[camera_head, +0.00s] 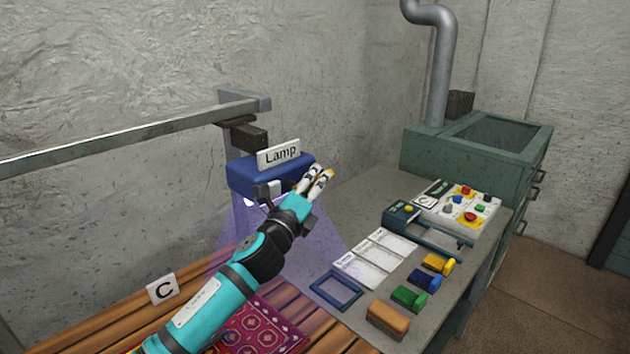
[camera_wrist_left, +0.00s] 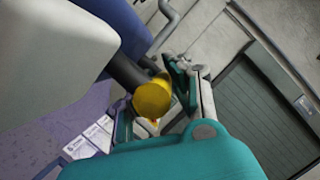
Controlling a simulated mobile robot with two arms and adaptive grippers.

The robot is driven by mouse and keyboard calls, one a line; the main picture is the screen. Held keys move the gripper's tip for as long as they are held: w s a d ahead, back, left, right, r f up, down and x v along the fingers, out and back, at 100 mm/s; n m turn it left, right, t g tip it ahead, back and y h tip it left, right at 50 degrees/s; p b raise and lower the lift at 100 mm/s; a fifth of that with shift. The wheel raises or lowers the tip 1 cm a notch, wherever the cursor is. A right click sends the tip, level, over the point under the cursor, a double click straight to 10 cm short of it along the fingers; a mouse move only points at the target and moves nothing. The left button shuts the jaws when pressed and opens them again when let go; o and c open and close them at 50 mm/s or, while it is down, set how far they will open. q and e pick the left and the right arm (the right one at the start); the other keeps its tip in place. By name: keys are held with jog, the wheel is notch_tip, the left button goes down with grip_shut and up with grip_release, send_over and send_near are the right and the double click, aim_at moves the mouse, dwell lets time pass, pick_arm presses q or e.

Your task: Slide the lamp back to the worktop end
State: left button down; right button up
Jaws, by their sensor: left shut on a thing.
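The lamp (camera_head: 258,177) is a blue box with a white "Lamp" sign. It hangs from a metal rail (camera_head: 130,133), near the rail's right end, and casts a violet glow below. My left gripper (camera_head: 321,175) is at the lamp's front right. In the left wrist view, it is shut on the lamp's yellow-tipped dark handle (camera_wrist_left: 152,97), with the blue lamp body (camera_wrist_left: 112,22) beyond. My fingers hide most of the handle in the head view. My right gripper is not in view.
The grey worktop (camera_head: 345,210) at right holds white cards (camera_head: 374,258), a blue frame (camera_head: 336,290), coloured rollers (camera_head: 408,298), a brown brush (camera_head: 387,320) and a control panel (camera_head: 458,208). Wooden slats (camera_head: 125,320) with a patterned red rug (camera_head: 262,330) and a "C" sign (camera_head: 162,289) lie below.

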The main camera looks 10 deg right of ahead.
pick_arm(q)
jog(key=c, duration=1.7)
grip_release()
jog(key=shift+r, duration=0.15)
jog(key=o, duration=0.4)
jog(key=shift+w+d, duration=0.2)
jog(key=shift+d, duration=0.05)
jog(key=v, duration=1.2)
